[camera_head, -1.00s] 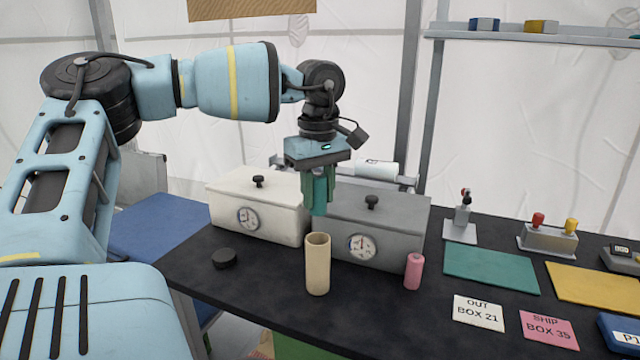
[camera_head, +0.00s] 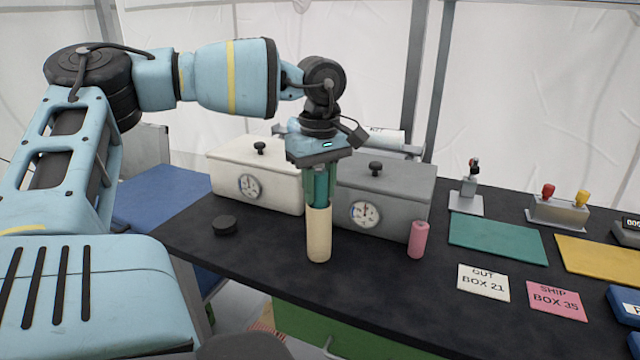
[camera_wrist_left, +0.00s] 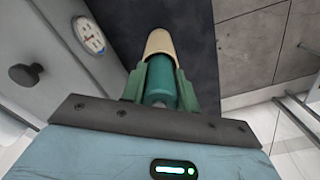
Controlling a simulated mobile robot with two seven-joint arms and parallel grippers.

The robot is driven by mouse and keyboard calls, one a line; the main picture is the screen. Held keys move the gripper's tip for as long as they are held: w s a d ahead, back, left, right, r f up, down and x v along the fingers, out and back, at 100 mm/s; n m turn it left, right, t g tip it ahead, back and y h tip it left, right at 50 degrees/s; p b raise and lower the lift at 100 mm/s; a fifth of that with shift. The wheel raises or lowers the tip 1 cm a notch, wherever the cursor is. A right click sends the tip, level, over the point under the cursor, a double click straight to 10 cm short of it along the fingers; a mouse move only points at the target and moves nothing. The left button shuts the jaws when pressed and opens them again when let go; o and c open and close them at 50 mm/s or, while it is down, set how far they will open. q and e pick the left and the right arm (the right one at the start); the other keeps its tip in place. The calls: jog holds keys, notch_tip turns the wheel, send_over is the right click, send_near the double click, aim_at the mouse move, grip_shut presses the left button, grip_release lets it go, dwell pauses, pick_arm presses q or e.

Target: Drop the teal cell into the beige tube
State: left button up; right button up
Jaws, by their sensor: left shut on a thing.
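The beige tube (camera_head: 319,240) stands upright on the black table in the head view. My left gripper (camera_head: 318,192) points down directly above it, its fingertips at the tube's mouth. It is shut on the teal cell (camera_head: 320,186), which is upright between the green fingers. The cell's lower end is hidden, and it appears to sit at or inside the tube's rim. In the left wrist view the teal cell (camera_wrist_left: 160,77) lies between the fingers, lined up with the beige tube (camera_wrist_left: 159,43) beyond. My right gripper is not in view.
A white lidded box (camera_head: 225,180) and a grey lidded box (camera_head: 400,190) with dials stand close behind the tube. A pink cylinder (camera_head: 418,240) stands to the right, a black disc (camera_head: 225,225) lies left. The front of the black table (camera_head: 385,295) is clear.

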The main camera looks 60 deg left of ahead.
aim_at(319, 171)
pick_arm(q)
jog(key=o, duration=0.9)
jog(key=shift+o, duration=1)
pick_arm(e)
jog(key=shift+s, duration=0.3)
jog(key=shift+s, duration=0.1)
pick_arm(q)
jog(key=shift+r+p, duration=1.6)
jog(key=shift+r, duration=2)
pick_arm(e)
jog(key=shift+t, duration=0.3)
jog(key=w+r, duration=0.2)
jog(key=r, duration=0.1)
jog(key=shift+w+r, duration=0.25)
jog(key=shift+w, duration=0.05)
pick_arm(q)
jog(key=shift+f, duration=0.1)
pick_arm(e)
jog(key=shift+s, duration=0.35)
